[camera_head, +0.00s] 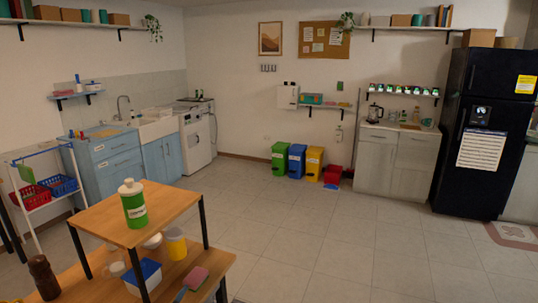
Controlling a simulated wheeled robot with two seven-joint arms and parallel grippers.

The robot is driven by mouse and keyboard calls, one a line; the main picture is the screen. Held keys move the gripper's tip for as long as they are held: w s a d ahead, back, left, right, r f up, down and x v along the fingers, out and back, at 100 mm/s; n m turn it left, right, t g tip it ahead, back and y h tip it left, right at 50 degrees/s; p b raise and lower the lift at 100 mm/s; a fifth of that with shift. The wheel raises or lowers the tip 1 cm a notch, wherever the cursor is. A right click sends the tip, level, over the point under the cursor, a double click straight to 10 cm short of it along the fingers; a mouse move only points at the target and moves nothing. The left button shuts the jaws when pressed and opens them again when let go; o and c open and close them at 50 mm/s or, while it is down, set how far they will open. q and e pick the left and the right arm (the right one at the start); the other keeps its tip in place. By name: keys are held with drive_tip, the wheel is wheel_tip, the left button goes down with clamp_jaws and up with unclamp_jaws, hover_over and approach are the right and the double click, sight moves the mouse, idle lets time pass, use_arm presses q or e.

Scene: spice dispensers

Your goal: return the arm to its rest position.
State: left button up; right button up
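Neither of my grippers and no part of either arm shows in the head view. A row of several small green-and-white dispensers (402,89) stands on a wall shelf (380,94) at the right, above the grey counter. A large green dispenser (134,204) with a white top stands upright on the small wooden table (168,212) at the left front. Nothing touches it.
The wooden table has a lower level with a blue box (142,278), a yellow cup (175,245) and a brown bottle (43,277). Green, blue and yellow bins (297,161) stand by the back wall. A black fridge (483,135) is at the right. The tiled floor (340,235) is clear.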

use_arm(q)
drive_tip(key=s+a+f+n+g, duration=0.1)
drive_tip(key=s+f+n+g, duration=0.1)
drive_tip(key=s+f+g, duration=0.5)
drive_tip(key=s+a+f+n+g+y, duration=0.15)
drive_tip(key=s+f, duration=0.35)
drive_tip(key=s, duration=0.6)
drive_tip(key=s+a+f+n+g+h, duration=0.1)
drive_tip(key=s+f+n+g, duration=0.1)
drive_tip(key=s+f+g, duration=0.5)
wheel_tip(320, 180, down, 21)
drive_tip(key=s+d+t, duration=0.1)
drive_tip(key=d+t, duration=0.1)
drive_tip(key=s+f, duration=0.3)
drive_tip(key=f, duration=0.8)
drive_tip(key=s+f, duration=0.4)
drive_tip(key=f, duration=0.6)
drive_tip(key=shift+d+f+g, duration=0.35)
drive_tip(key=shift+d+g, duration=0.05)
drive_tip(key=shift+g, duration=0.05)
use_arm(e)
drive_tip(key=shift+s+f, duration=0.1)
drive_tip(key=shift+s, duration=0.4)
